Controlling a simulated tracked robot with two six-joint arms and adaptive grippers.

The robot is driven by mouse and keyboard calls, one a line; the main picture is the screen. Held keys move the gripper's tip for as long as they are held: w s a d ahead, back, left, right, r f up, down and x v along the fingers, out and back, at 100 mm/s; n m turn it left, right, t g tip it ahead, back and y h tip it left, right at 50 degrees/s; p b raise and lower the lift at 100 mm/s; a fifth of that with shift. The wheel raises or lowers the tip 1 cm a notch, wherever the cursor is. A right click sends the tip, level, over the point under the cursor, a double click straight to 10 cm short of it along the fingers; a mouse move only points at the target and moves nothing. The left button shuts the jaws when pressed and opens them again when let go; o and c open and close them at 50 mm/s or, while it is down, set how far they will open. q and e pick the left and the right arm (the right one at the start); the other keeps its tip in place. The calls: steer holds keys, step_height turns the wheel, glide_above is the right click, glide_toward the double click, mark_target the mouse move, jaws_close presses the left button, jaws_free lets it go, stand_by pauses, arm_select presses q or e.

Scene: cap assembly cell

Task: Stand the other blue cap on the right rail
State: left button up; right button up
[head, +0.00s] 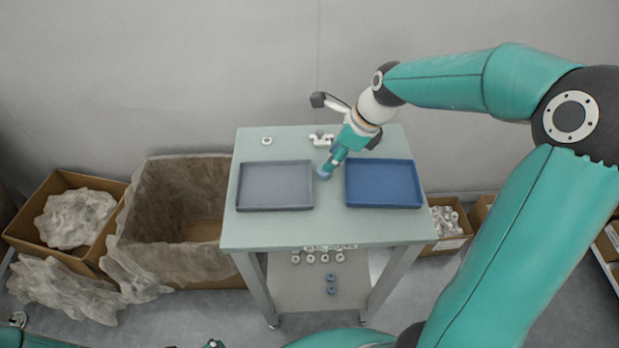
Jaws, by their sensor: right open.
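My right gripper (327,169) is open and points down at the table top, in the gap between the two trays. A small blue cap (323,173) shows right at its fingertips; I cannot tell whether the fingers touch it. A small white fixture (322,140) stands at the back of the table, just behind the gripper, with a small grey-blue piece on it; the gripper and arm partly hide this area, and I cannot make out the separate rails. Teal parts of mine show at the bottom left edge, but my left gripper does not show.
On the table (300,231) are a grey tray (275,187), a blue tray (384,184) and a small white piece (267,141). White and blue rings lie on the lower shelf (300,285). A large lined box (185,205) stands left; a carton (447,243) stands right.

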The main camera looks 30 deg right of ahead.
mark_target(324, 172)
steer(key=shift+x, duration=2.4)
steer(key=c, duration=0.3)
steer(key=shift+r, duration=0.1)
